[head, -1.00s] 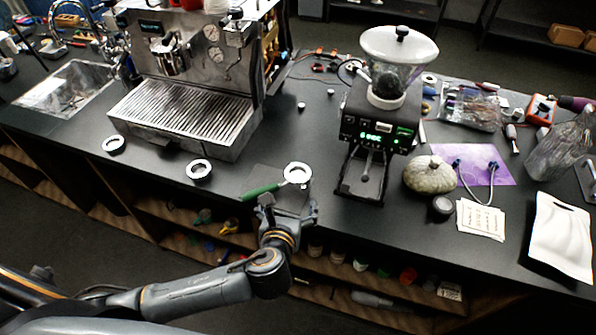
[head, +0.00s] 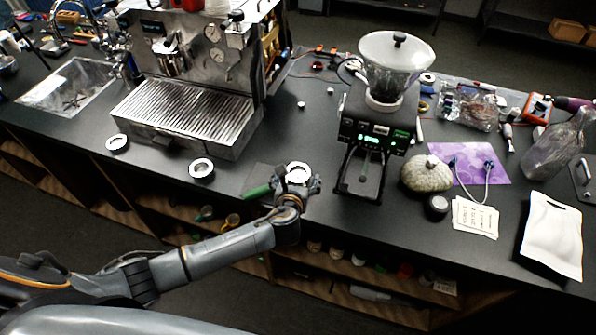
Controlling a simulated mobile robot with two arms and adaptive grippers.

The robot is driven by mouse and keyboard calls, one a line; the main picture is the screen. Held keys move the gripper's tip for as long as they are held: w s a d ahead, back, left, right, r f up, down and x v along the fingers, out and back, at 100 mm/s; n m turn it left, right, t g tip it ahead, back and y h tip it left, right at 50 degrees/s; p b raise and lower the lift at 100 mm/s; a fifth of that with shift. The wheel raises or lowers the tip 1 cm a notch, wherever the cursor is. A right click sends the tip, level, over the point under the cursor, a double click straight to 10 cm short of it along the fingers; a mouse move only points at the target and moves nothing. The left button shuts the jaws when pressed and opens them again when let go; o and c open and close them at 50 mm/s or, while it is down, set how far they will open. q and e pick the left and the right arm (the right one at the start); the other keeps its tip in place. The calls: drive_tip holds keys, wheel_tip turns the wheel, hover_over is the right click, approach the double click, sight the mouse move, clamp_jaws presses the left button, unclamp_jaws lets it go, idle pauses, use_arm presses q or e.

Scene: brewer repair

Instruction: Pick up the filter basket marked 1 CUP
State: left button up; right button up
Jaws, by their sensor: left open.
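Two small round metal baskets with dark rims lie on the black counter, one at the far left (head: 117,142) and one left of centre (head: 201,168). I cannot read any marking on them. A portafilter with a green handle (head: 257,191) lies to their right, with a pale round rim (head: 299,171) at its head. My left gripper (head: 298,182) is open at the portafilter head, its fingers on either side of the rim and partly hiding it. I cannot tell whether they touch it. My right gripper is out of view.
The espresso machine (head: 190,85) stands behind the baskets, beside a sink (head: 70,88). A grinder (head: 376,135) stands right of my left gripper. A stone-like round object (head: 426,174), cards (head: 475,217) and a white pouch (head: 551,236) lie further right.

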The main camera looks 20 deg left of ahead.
use_arm(q)
drive_tip(key=shift+w+f, duration=0.15)
drive_tip(key=shift+w, duration=0.05)
drive_tip(key=shift+c, duration=0.4)
drive_tip(key=c, duration=1.1)
